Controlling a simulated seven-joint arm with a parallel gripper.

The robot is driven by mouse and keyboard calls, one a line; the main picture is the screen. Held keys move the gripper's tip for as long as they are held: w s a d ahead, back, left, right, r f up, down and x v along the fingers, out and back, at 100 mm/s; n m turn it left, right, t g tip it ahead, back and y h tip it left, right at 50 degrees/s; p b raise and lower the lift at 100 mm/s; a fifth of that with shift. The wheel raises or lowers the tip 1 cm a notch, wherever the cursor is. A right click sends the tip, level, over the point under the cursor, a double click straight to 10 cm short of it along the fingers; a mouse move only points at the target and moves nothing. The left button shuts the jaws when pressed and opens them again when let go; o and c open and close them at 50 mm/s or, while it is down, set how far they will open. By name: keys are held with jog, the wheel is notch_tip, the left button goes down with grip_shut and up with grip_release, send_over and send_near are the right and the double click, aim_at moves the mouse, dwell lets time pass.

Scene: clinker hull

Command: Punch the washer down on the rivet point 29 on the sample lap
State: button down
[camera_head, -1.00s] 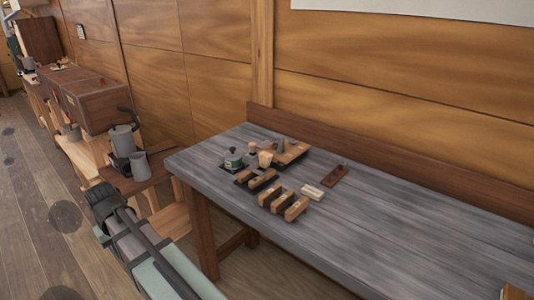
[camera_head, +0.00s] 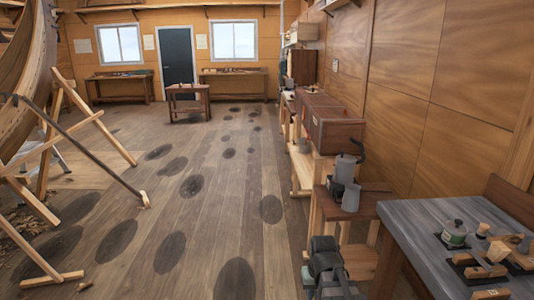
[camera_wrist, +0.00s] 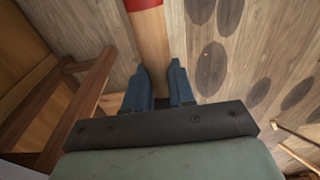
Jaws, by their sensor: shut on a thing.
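My gripper (camera_wrist: 160,88) shows in the wrist view, its two dark blue fingers shut on a tool with a pale wooden shaft (camera_wrist: 153,35) and a red band at the top edge of the picture. The tool's working end is not in view, so I cannot tell its kind. Under it is the plank floor, not the bench. In the head view my dark arm shows at the bottom, but the fingertips do not. I cannot make out the sample lap, rivet point 29 or a washer; wooden blocks (camera_head: 480,270) lie on the grey bench (camera_head: 410,216) at right.
A green pot (camera_head: 455,233) stands on the bench. Dark boxes (camera_head: 335,130) line the wall. The plank floor (camera_head: 200,200) is largely open; a propped hull (camera_head: 22,85) stands at left.

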jog(key=shift+s+f, duration=0.5)
jog(key=shift+f, duration=0.4)
jog(key=w+d+r+m, duration=0.25)
jog(key=d+r, duration=0.35)
jog(key=d, duration=0.5)
jog(key=w+d+r+m, duration=0.2)
jog(key=w+d+r, duration=0.3)
jog(key=d, duration=0.5)
jog(key=w+d+r+m, duration=0.25)
jog(key=d+r, duration=0.45)
jog(key=d, duration=0.4)
jog(key=s+d+r+m, duration=0.2)
jog(key=s+d+r, duration=0.2)
jog(key=d, duration=0.5)
jog(key=s+d+r+m, duration=0.2)
jog(key=s+d+r, duration=0.3)
jog(key=d+r, duration=0.3)
jog(key=s+d+r+m, duration=0.2)
jog(key=s+d+r, duration=0.2)
jog(key=d, duration=0.8)
jog(key=shift+s+d+r+m+g, duration=0.15)
jog(key=shift+r+m+g, duration=0.2)
jog(key=shift+r, duration=0.95)
